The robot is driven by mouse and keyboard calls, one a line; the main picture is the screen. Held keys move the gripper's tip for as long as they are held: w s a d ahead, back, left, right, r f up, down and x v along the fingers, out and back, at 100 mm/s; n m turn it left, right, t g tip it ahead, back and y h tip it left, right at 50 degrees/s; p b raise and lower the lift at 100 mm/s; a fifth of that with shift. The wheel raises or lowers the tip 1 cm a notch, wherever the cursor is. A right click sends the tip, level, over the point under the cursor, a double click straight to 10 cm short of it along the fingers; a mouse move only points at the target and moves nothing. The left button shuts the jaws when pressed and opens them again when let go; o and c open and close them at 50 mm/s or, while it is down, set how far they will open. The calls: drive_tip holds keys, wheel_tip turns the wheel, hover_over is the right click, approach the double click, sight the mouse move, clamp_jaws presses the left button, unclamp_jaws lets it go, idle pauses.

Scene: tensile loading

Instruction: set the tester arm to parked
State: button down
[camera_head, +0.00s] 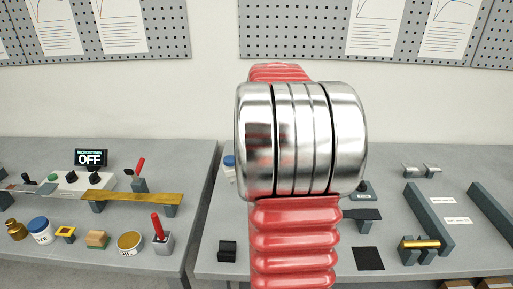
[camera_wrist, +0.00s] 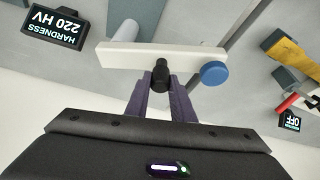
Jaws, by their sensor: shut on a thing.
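In the wrist view, the tester arm appears to be the long white bar (camera_wrist: 140,55), with a black knob (camera_wrist: 161,73) on its near side. My gripper (camera_wrist: 161,88) has its purple fingers shut on this knob. A blue disc (camera_wrist: 214,73) shows at the bar's right end; I cannot tell if it is joined to the bar. A pale cylinder (camera_wrist: 125,32) lies beyond the bar's left half. A black display (camera_wrist: 57,25) reads "HARDNESS 220 HV". In the head view, my red and silver arm hides the gripper and most of the tester.
The right bench (camera_head: 300,268) holds a black block (camera_head: 227,251), a dark square (camera_head: 369,258) and long grey rails (camera_head: 428,218).

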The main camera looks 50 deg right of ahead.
drive_tip(key=shift+w+r, duration=0.1)
drive_tip(key=shift+w, duration=0.2)
drive_tip(key=c, duration=1.9)
unclamp_jaws()
drive_tip(key=o, duration=0.4)
drive_tip(key=shift+s, duration=0.1)
drive_tip(key=shift+c, duration=0.2)
drive_tip(key=v, duration=1.3)
drive_tip(key=shift+s+r, duration=0.15)
drive_tip(key=shift+r, duration=0.05)
